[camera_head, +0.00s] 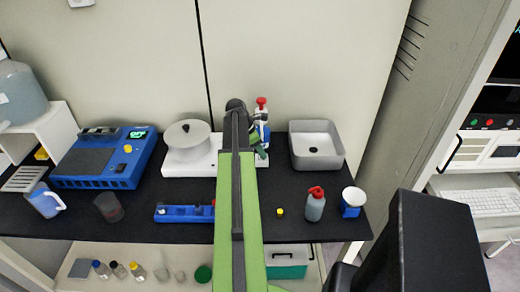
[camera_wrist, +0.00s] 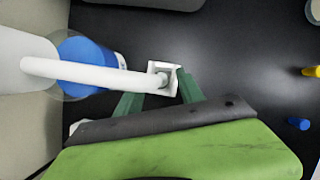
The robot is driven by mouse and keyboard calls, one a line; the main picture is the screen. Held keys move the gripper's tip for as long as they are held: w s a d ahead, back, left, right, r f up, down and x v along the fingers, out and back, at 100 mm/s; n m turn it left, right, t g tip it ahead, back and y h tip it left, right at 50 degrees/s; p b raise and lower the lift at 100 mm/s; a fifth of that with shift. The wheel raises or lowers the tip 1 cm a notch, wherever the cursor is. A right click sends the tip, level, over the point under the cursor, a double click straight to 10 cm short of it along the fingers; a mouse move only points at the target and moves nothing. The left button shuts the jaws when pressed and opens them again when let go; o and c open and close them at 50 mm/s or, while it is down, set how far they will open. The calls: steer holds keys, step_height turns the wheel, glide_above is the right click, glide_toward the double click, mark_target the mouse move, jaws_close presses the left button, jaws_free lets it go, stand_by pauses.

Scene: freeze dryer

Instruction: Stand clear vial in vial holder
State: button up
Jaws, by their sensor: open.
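My gripper (camera_wrist: 157,88) is open in the wrist view, its two green fingers spread around the square end of a white spout. I cannot tell whether the fingers touch it. A green finger part (camera_head: 262,153) shows in the head view beside my arm, near a red-topped blue-and-white dispenser (camera_head: 263,118). I cannot make out a clear vial for sure in either view; the spout end may hide or blend with it. A low blue rack (camera_head: 172,218), possibly the vial holder, lies left of my arm in the head view, its right end partly hidden by the arm.
A yellow-capped item (camera_head: 281,211), a red-capped bottle (camera_head: 315,205) and a blue-and-white cup (camera_head: 352,201) stand right of my arm. A grey basin (camera_head: 317,148) is at the back right. A blue instrument (camera_head: 107,158) and round white device (camera_head: 188,146) are left.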

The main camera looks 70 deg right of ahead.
steer(key=p+v, duration=1)
steer(key=v, duration=0.2)
steer(key=shift+p, duration=0.3)
steer(key=w+a+f+m+t, duration=0.1)
steer(key=w+a+m, duration=0.1)
steer(key=w+a, duration=1.1)
steer(key=w+a+m+t, duration=0.1)
steer(key=w+a+m, duration=0.1)
steer(key=w+a, duration=1.1)
steer(key=w+a+m+t+y, duration=0.1)
steer(key=a+m+y, duration=0.2)
steer(key=a, duration=3.4)
steer(key=shift+w+a+f+m, duration=0.15)
steer(key=shift+a+f+m, duration=0.1)
steer(key=shift+f+m, duration=0.35)
